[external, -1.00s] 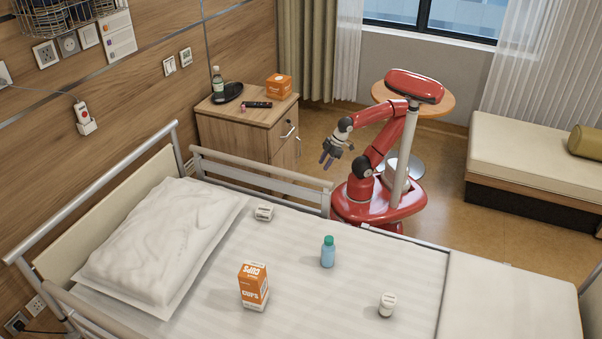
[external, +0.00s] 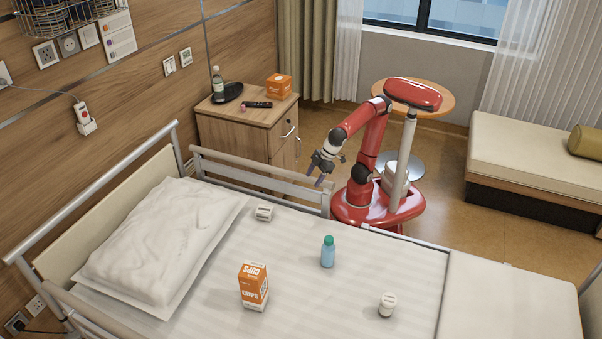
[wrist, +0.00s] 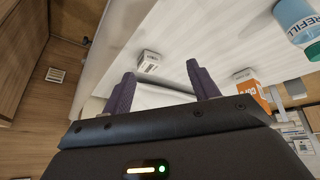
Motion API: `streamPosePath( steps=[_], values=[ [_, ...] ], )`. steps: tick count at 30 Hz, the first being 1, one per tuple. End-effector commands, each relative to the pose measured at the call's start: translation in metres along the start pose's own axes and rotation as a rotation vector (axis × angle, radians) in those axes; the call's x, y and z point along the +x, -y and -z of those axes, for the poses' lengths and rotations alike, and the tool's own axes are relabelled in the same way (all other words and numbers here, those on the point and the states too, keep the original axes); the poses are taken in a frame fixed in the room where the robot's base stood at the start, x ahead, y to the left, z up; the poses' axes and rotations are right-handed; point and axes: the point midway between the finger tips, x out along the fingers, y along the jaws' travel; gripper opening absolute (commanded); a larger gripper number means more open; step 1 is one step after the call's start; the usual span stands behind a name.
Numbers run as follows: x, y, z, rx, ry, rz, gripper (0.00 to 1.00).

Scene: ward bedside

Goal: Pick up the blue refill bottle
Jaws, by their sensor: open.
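The blue refill bottle (external: 328,252) stands upright on the bed, with a green cap and a light blue body. It also shows in the wrist view (wrist: 295,18) at the top right, cut off by the frame edge, with "REFILL" on its label.
On the bed are an orange-and-white cups box (external: 254,287), a small white box (external: 264,212), a white jar (external: 387,304) and a pillow (external: 165,240). The bed rail (external: 262,176) stands beside my gripper. The sheet around the bottle is clear.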

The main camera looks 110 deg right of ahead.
Motion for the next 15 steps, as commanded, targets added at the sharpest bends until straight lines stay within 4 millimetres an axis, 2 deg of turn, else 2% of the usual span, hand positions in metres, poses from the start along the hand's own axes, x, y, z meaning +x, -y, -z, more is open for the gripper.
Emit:
streamPosePath(
  steps=[1,3,5,6,9,12,15],
  values=[
    [0.013,0.038,0.014,-0.034,-0.005,0.012,0.6],
    [0.019,0.086,0.031,-0.051,-0.023,0.024,0.6],
    [0.024,0.129,0.04,-0.061,-0.037,0.039,0.6],
    [0.026,0.156,0.044,-0.064,-0.047,0.051,0.6],
    [0.03,0.215,0.046,-0.065,-0.066,0.078,0.6],
    [0.031,0.255,0.045,-0.058,-0.079,0.1,0.6],
    [0.032,0.277,0.042,-0.051,-0.084,0.113,0.6]
  ],
)
